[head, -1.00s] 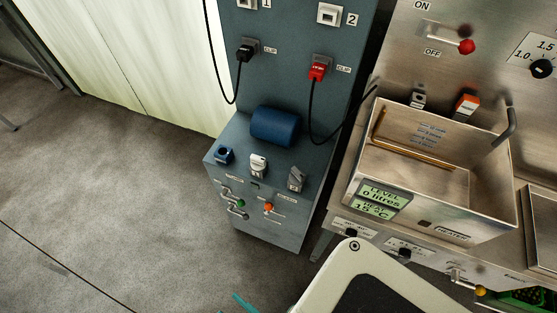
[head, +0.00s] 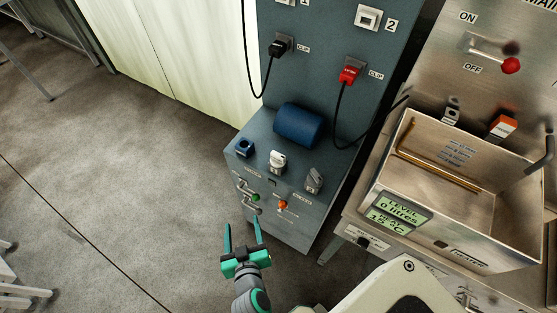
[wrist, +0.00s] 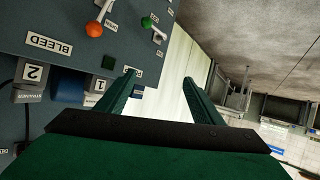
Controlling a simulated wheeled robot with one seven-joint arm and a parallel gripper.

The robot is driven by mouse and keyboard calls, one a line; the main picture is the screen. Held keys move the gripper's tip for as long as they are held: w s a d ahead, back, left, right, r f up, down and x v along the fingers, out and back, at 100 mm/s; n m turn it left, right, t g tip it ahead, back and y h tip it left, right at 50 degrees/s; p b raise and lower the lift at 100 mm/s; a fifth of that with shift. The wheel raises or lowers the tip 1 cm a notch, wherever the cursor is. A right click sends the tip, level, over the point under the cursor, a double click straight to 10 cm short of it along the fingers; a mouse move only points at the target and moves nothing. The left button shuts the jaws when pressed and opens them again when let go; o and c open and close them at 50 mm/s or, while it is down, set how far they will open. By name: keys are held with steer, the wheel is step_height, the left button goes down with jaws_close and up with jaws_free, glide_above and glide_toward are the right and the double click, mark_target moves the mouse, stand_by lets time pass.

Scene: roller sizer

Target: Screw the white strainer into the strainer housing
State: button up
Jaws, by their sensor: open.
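A white fitting (head: 278,160), which looks like the strainer, stands on the ledge of the blue-grey cabinet in the head view. To its left is a blue ring-shaped fitting (head: 244,147); I cannot tell whether it is the strainer housing. A STRAINER label (wrist: 30,95) shows upside down at the left of the wrist view. My gripper (head: 243,222) is open and empty, fingers pointing up in the picture, in front of the cabinet's lower left. In the wrist view its fingers (wrist: 160,78) are spread with nothing between them.
A blue cylinder (head: 298,125) and a grey fitting (head: 314,180) are also on the ledge. Green and orange-handled valves (head: 281,205) stick out below it. A metal basin (head: 400,213) stands at the right.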

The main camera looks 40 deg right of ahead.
steer(key=w+d+r+m+g+h, duration=0.2)
steer(key=w+d+r+m+h, duration=0.2)
steer(key=w+d, duration=0.3)
steer(key=m+g+h, duration=0.4)
steer(key=m, duration=0.2)
glide_toward(275, 156)
steer(key=x, duration=0.4)
steer(key=shift+d+f, duration=0.1)
steer(key=shift+d, duration=0.15)
steer(key=x, duration=0.5)
steer(key=shift+s+f+x, duration=0.1)
steer(key=shift+f+x, duration=0.05)
steer(key=shift+x, duration=1.25)
steer(key=shift+s+f+x, duration=0.1)
steer(key=shift+f+x, duration=0.05)
steer(key=shift+x, duration=1.25)
steer(key=c, duration=1.2)
